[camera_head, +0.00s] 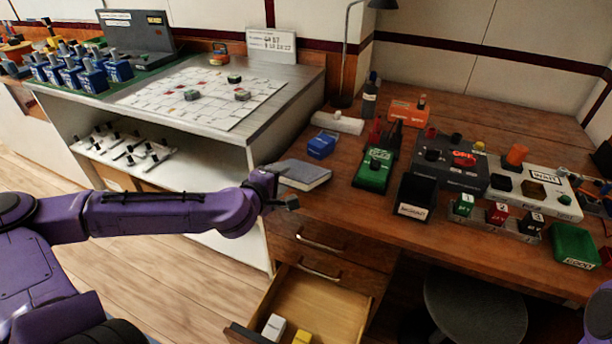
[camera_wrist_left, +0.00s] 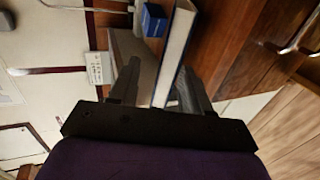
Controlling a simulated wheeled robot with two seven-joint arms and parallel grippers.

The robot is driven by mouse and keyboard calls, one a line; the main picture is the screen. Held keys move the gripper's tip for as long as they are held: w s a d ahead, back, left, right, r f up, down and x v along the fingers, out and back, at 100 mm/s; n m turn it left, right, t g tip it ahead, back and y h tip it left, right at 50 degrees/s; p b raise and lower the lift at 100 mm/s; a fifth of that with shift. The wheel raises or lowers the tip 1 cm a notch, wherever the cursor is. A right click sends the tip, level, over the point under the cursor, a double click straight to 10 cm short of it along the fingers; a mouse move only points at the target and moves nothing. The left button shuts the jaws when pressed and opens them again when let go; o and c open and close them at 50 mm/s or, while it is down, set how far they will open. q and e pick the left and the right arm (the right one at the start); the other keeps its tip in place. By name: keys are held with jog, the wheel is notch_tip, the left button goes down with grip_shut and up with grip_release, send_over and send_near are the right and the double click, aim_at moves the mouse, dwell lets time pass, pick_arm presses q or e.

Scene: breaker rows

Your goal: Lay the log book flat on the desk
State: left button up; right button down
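The log book (camera_head: 303,175) has a grey-blue cover and pale page edges. It is at the left front corner of the wooden desk (camera_head: 345,205); I cannot tell whether it rests fully on it. My left gripper (camera_head: 281,195) is at the book's near left end. In the left wrist view the book (camera_wrist_left: 176,48) runs between the two fingers of my left gripper (camera_wrist_left: 159,75). One finger is close against its blue edge; whether both press on it is unclear. My right gripper is out of view.
Below, a drawer (camera_head: 310,305) stands open. A white cabinet (camera_head: 215,135) adjoins at left.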

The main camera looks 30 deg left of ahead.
pick_arm(q)
notch_tip(320, 180, up, 6)
jog(key=s+p, duration=0.2)
jog(key=p, duration=0.3)
jog(key=shift+s+f, duration=0.15)
jog(key=shift+f, duration=0.05)
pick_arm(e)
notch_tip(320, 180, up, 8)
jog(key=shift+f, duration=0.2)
pick_arm(q)
jog(key=s+d+f+m+g, duration=0.25)
jog(key=s+f, duration=0.35)
jog(key=f, duration=0.3)
jog(key=s+d+f+m+g, duration=0.1)
jog(key=s+f+g, duration=0.35)
jog(key=f, duration=0.35)
jog(key=s+a+f+m+g+y, duration=0.1)
jog(key=s+f+m, duration=0.3)
jog(key=s, duration=0.5)
jog(key=s+a+f+m+g+y, duration=0.1)
jog(key=s+f+m+g, duration=0.1)
jog(key=s+f+m, duration=0.2)
jog(key=s+f, duration=0.3)
jog(key=s, duration=0.2)
jog(key=shift+s+g+y, duration=0.3)
jog(key=shift+s, duration=0.05)
jog(key=shift+c, duration=0.4)
